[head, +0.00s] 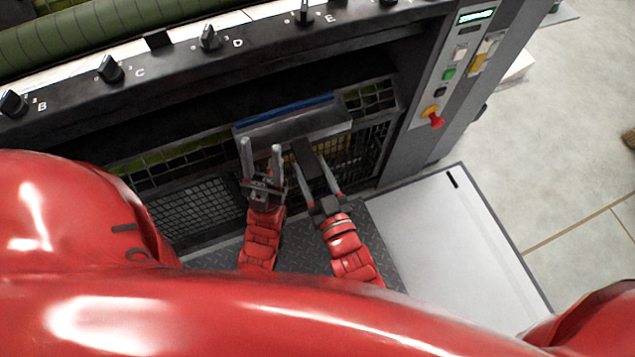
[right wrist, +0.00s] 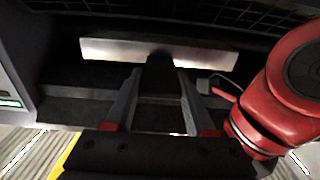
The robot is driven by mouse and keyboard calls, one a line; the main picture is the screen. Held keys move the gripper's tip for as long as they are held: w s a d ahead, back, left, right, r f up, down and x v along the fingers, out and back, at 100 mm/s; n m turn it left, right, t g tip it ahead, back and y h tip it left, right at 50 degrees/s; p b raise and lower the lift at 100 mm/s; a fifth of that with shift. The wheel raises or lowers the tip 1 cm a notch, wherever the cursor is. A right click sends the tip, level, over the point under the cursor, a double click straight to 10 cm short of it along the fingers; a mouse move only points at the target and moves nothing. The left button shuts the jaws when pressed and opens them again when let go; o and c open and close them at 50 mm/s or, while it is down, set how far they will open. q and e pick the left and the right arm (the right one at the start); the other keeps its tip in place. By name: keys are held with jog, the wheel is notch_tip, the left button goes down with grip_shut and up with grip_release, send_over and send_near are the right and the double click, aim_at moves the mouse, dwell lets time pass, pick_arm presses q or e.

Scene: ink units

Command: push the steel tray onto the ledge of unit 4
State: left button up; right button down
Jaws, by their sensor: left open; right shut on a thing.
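The steel tray (head: 290,131) is at the opening in the front of the dark press unit (head: 180,85), with a blue strip along its far side. A dark handle (head: 311,165) sticks out from its near side. My right gripper (head: 311,164) is shut on this handle; the right wrist view shows the handle (right wrist: 160,78) between the fingers and the tray's bright face (right wrist: 108,50) beyond. My left gripper (head: 262,146) is open beside the handle, its fingertips close to the tray's near edge. Whether they touch it is unclear. The ledge under the tray is hidden, and no unit number is readable.
Knobs (head: 209,38) line the rail above the opening. Mesh guards (head: 195,205) lie below it. A control panel (head: 455,75) with a red and yellow button stands right of the opening. A dark tread plate (head: 215,258) and a pale platform (head: 450,225) lie below.

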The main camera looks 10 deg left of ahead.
aim_at(288, 118)
jog(key=b+x, duration=0.1)
jog(key=x, duration=0.3)
jog(key=f+b+x, duration=0.1)
jog(key=x, duration=0.3)
jog(key=b+x, duration=0.1)
jog(key=x, duration=0.3)
jog(key=shift+w+a+f, duration=0.2)
jog(key=shift+w+f, duration=0.1)
jog(key=shift+x, duration=1.1)
jog(key=shift+w+a+f, duration=0.2)
jog(key=shift+w, duration=0.05)
jog(key=shift+c, duration=0.8)
grip_release()
jog(key=p+v, duration=0.7)
jog(key=v, duration=2.1)
jog(key=shift+s+d+p, duration=0.15)
jog(key=shift+d+p, duration=0.05)
jog(key=shift+p, duration=0.1)
